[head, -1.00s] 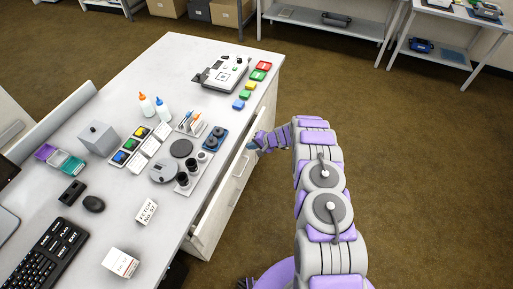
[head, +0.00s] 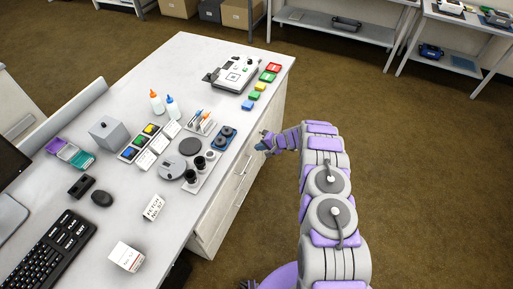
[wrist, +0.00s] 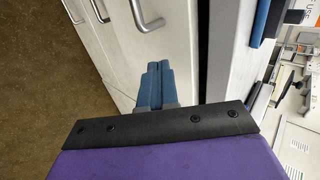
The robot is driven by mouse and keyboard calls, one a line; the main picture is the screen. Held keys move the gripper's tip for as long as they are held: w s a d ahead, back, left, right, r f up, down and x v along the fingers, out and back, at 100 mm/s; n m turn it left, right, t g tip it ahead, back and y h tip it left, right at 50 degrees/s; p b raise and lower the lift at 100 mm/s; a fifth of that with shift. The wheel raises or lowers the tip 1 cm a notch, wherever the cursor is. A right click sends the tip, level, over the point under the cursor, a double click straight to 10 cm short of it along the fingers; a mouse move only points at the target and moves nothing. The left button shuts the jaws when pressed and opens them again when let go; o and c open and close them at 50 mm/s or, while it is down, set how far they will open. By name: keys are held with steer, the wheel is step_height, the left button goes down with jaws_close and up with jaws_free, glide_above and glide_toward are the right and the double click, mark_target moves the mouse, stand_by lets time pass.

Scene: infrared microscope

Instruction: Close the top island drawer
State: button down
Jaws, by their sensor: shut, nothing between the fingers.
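The white island (head: 190,75) stands left of my arm, with its drawer fronts facing me. The top island drawer (head: 238,172) looks nearly flush with the side in the head view; I cannot tell whether it is fully shut. In the wrist view its white front (wrist: 180,35) lies ahead of the fingers, with a dark gap along its edge beside the countertop. A bar handle (wrist: 148,20) sits on that front. My gripper (head: 264,143) is shut and empty, beside the drawer front. Its blue fingertips (wrist: 158,68) point at the front, at or very near it; contact is unclear.
The countertop holds bottles (head: 156,101), a holder with black cylinders (head: 199,165), colored blocks (head: 258,87), a white device (head: 235,72) and a keyboard (head: 50,250). Shelving tables (head: 340,30) stand at the back. The brown floor on the right is clear.

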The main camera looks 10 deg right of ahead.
steer(key=p+v, duration=0.1)
steer(key=v, duration=1)
steer(key=shift+s+d+f+p, duration=0.15)
steer(key=shift+d+f+p, duration=0.15)
steer(key=shift+d+p, duration=0.1)
